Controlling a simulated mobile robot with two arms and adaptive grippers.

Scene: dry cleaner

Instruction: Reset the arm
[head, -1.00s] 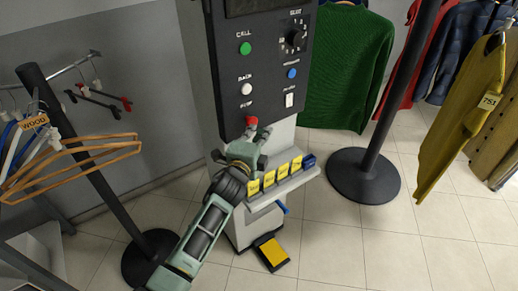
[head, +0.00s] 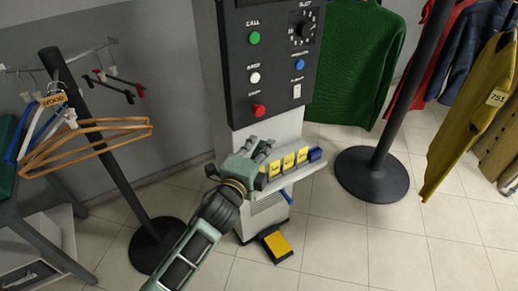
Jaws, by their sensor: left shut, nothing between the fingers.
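My left arm comes in from the bottom of the head view. My right gripper does not show.
The panel also has a green button (head: 254,38), a white button (head: 255,77), a blue button (head: 299,62) and a knob (head: 302,30). A yellow pedal (head: 277,245) is on the floor. Black posts stand left (head: 110,150) and right (head: 400,110). Wooden hangers (head: 90,140) hang left.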

